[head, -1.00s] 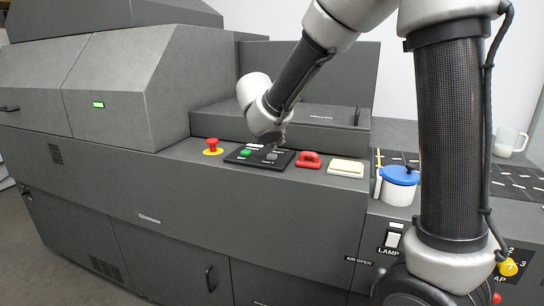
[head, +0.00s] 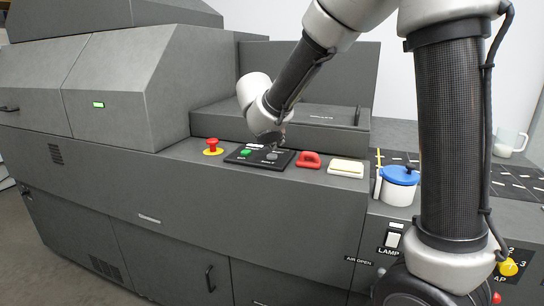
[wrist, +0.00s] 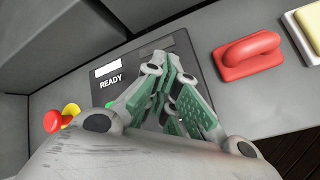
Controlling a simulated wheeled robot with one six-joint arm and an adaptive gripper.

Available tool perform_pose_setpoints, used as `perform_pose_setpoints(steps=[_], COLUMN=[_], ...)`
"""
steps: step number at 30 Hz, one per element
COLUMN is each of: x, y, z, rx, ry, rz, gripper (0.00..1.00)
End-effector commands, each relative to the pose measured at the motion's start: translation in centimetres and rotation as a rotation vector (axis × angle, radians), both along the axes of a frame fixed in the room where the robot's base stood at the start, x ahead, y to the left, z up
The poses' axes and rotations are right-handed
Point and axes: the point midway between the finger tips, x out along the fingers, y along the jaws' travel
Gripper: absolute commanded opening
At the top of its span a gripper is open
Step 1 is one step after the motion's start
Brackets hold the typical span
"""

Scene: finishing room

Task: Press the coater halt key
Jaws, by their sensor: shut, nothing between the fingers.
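The black key panel (head: 259,157) lies on the grey ledge of the machine. It bears a green key (head: 246,153) at left and a grey key (head: 271,156) at right, with small labels too small to read surely. My gripper (head: 272,144) is just above the panel, close over the grey key; whether it touches cannot be told. In the wrist view my gripper (wrist: 168,72) is shut and empty, its green-padded fingers over the panel (wrist: 181,47). They hide the grey key there, and only an edge of the green key (wrist: 111,104) shows.
A red mushroom knob on a yellow base (head: 212,147) stands left of the panel. A red handle (head: 308,159) and a cream block (head: 346,168) are to its right. A blue-lidded pot (head: 399,184) stands farther right. A raised grey housing (head: 290,125) is behind.

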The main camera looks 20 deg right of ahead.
Motion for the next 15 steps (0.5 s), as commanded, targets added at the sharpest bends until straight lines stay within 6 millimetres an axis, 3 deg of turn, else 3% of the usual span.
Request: perform_pose_setpoints(steps=[15], x=[-0.03], y=[-0.02], z=[-0.86], rx=[-0.001], ry=[0.001], rz=[0.0], gripper=[0.0])
